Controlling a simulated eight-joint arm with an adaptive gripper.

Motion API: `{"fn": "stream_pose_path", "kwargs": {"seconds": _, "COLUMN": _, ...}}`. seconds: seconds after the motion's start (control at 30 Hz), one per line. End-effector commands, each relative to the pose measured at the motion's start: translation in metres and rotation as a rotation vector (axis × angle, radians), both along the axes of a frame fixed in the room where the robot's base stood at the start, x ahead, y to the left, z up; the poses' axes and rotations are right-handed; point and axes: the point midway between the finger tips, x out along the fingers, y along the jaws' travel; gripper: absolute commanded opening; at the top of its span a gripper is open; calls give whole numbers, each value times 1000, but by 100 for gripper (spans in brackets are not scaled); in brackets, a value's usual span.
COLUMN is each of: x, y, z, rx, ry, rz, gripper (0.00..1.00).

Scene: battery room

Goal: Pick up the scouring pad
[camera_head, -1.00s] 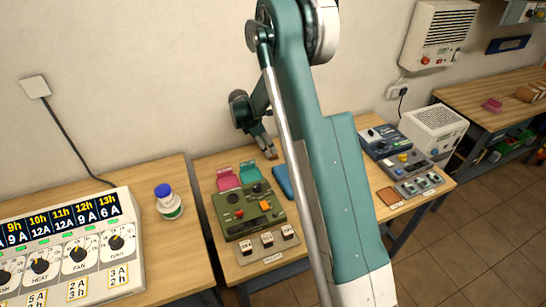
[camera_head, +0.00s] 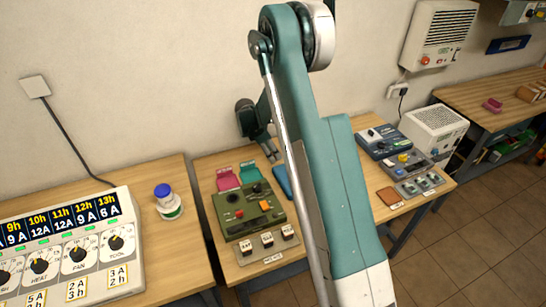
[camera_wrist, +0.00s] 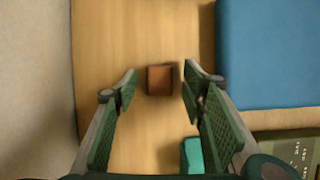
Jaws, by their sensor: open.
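A small reddish-brown block (camera_wrist: 160,79), which looks like the scouring pad, lies on the wooden table near the wall. In the wrist view it sits between and slightly beyond the fingertips of my gripper (camera_wrist: 160,77). The jaws are open, one finger on each side, with gaps to the block; nothing is held. In the head view my gripper (camera_head: 266,155) points down at the back of the middle table, and the block cannot be made out clearly there.
A blue flat object (camera_wrist: 270,50) lies close to the right of the block. A teal piece (camera_wrist: 192,155) and a green control box (camera_wrist: 290,150) are nearer. The wall (camera_wrist: 35,80) is at the left in the wrist view.

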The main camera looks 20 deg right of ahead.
Motion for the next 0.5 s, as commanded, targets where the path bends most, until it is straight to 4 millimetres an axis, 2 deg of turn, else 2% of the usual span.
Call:
{"fn": "stream_pose_path", "kwargs": {"seconds": 0.13, "x": 0, "y": 0, "z": 0, "rx": 0, "ry": 0, "rz": 0, "gripper": 41}}
{"fn": "stream_pose_path", "kwargs": {"seconds": 0.33, "x": 0, "y": 0, "z": 0, "rx": 0, "ry": 0, "rz": 0, "gripper": 15}}
{"fn": "stream_pose_path", "kwargs": {"seconds": 0.5, "x": 0, "y": 0, "z": 0, "rx": 0, "ry": 0, "rz": 0, "gripper": 14}}
